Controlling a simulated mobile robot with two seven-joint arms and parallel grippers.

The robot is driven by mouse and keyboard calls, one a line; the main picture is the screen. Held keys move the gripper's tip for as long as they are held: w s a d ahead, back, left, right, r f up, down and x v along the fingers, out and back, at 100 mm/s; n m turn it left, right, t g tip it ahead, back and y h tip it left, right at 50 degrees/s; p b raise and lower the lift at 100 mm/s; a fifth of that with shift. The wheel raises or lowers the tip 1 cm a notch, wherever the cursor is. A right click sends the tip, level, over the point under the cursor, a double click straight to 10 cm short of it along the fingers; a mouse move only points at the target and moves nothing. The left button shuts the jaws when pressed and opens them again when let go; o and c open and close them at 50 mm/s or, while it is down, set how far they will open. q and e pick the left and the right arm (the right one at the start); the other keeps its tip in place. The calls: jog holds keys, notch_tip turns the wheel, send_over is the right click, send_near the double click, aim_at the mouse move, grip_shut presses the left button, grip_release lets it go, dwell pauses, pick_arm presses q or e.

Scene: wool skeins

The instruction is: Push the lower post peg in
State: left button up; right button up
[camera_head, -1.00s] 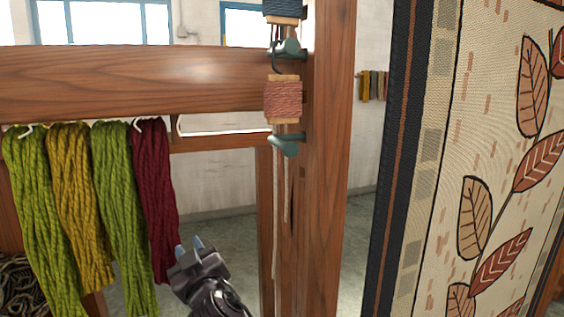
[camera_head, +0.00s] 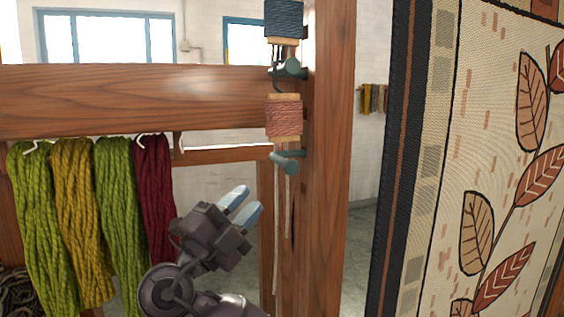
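The lower post peg (camera_head: 289,163) is a dull green peg that sticks out of the wooden post (camera_head: 327,200), just below a pink-brown thread spool (camera_head: 284,117). An upper post peg (camera_head: 291,68) of the same colour sticks out higher, under a dark blue spool (camera_head: 284,20). My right gripper (camera_head: 249,199) is below and left of the lower peg, apart from it. Its two pale fingers lie side by side, look shut with nothing between them, and point up and right toward the peg. My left gripper is not in view.
Green, mustard and dark red wool skeins (camera_head: 73,215) hang from hooks under a wooden beam (camera_head: 135,100) at left, close to my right gripper. Cords (camera_head: 277,230) hang down the post below the lower peg. A leaf-patterned tapestry (camera_head: 480,150) fills the right side.

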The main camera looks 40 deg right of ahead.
aim_at(279, 160)
jog(key=p+x, duration=0.3)
jog(key=x, duration=0.7)
jog(key=shift+a+p, duration=0.1)
jog(key=shift+p, duration=0.2)
jog(key=shift+w+d+r, duration=0.1)
jog(key=shift+d+r, duration=0.1)
jog(key=shift+d, duration=0.2)
jog(key=shift+c, duration=0.4)
grip_shut()
